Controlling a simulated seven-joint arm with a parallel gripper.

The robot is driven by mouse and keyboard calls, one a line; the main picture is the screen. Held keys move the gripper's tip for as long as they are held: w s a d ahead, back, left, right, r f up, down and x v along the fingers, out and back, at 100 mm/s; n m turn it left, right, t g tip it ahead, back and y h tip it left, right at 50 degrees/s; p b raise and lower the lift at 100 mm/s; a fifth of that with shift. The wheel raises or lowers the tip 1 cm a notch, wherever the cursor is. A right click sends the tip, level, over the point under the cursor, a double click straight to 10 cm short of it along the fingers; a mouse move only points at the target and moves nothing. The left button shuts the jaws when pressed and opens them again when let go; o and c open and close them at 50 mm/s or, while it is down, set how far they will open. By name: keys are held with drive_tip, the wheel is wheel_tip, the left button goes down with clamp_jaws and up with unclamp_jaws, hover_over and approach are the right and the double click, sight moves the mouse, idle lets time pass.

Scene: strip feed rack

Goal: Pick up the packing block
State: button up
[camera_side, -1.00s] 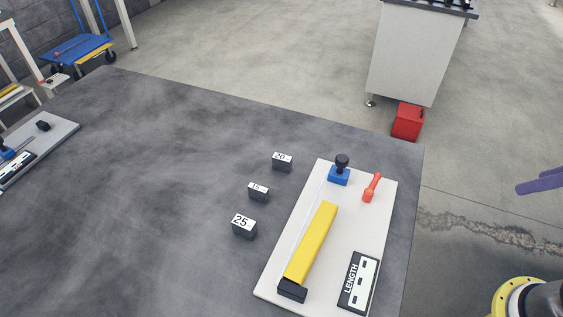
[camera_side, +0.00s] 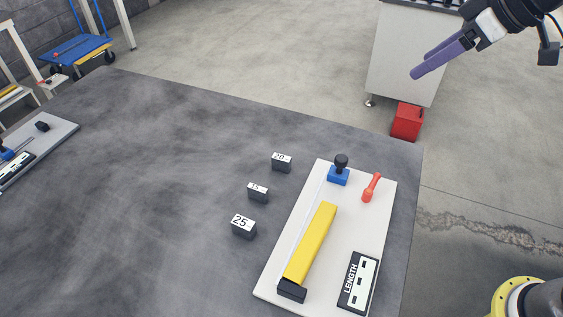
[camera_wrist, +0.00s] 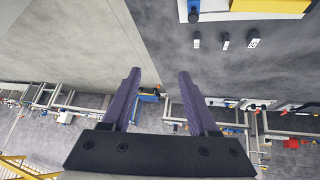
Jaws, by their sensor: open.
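Three small dark blocks with white number labels stand in a row on the dark table: block 20 (camera_side: 281,163), block 15 (camera_side: 258,193) and block 25 (camera_side: 243,227). I cannot tell which one the task calls the packing block. In the wrist view, block 20 (camera_wrist: 197,41), block 15 (camera_wrist: 226,42) and block 25 (camera_wrist: 253,41) show near the top, beyond my fingertips. My gripper (camera_side: 420,66) has purple fingers, spread apart and empty. It is raised at the upper right of the side view, well away from the blocks. It also shows in the wrist view (camera_wrist: 159,73).
Right of the blocks, a white board (camera_side: 345,225) carries a yellow bar (camera_side: 312,243), a blue clamp with a black knob (camera_side: 339,172), a red handle (camera_side: 371,188) and a LENGTH plate (camera_side: 358,283). Another board (camera_side: 58,133) lies far left. The table's middle is clear.

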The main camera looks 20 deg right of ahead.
drive_tip(key=w+a+f+n+g, duration=0.1)
drive_tip(key=w+a+f, duration=0.3)
drive_tip(key=w+a, duration=0.25)
drive_tip(key=n+g, duration=0.2)
drive_tip(key=g, duration=0.1)
hover_over(283, 157)
drive_tip(key=s+d, duration=0.1)
drive_tip(key=s, duration=0.1)
drive_tip(key=shift+y, duration=0.4)
wheel_tip(283, 157, down, 20)
drive_tip(key=shift+w+d+r, duration=0.1)
drive_tip(key=shift+w+r, duration=0.05)
drive_tip(key=shift+r, duration=0.05)
drive_tip(key=shift+x, duration=3.25)
drive_tip(key=shift+w+d, duration=0.1)
drive_tip(key=shift+c, duration=0.3)
clamp_jaws()
